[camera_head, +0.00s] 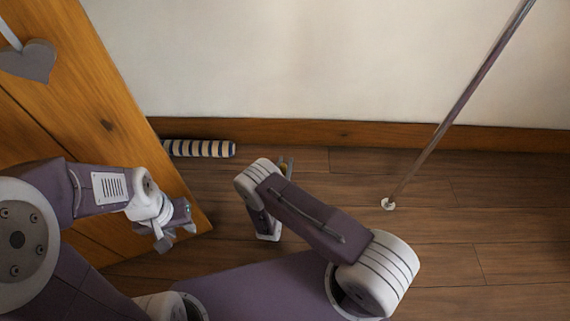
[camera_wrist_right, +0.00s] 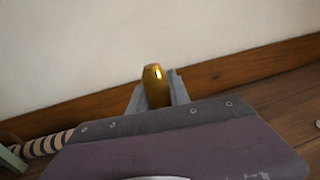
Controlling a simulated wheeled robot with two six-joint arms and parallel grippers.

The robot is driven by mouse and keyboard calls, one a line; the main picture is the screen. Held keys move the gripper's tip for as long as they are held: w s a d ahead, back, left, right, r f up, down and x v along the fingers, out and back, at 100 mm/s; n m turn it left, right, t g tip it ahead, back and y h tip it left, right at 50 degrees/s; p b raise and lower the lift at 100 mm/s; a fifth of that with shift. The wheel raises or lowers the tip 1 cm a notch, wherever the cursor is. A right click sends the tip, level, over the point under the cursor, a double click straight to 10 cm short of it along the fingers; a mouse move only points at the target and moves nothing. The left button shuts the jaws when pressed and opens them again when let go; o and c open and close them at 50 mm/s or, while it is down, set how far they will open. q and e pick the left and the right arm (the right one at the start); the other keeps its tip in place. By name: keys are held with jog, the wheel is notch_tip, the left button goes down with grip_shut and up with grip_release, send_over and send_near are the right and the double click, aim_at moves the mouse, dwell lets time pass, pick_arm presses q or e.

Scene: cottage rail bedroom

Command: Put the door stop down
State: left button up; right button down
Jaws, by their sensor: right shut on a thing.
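A brass, rounded piece, which I take to be the door stop (camera_wrist_right: 156,88), stands between the two grey fingers of my right gripper (camera_wrist_right: 158,98). The gripper is shut on it. Its lower part is hidden behind the gripper body in the right wrist view. I cannot tell if the door stop touches the floor. My left gripper (camera_head: 178,232) is in front of the wooden door; its finger gap is unclear.
The wooden door (camera_head: 110,110) with a grey heart (camera_head: 28,62) stands at the left. A striped roll (camera_head: 199,148) lies along the skirting board (camera_head: 400,136). A thin pole (camera_head: 440,130) with a white foot leans at the right. The wooden floor (camera_head: 480,225) is bare there.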

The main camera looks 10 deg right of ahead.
jog(key=c, duration=1.2)
grip_release()
jog(key=shift+r, duration=0.1)
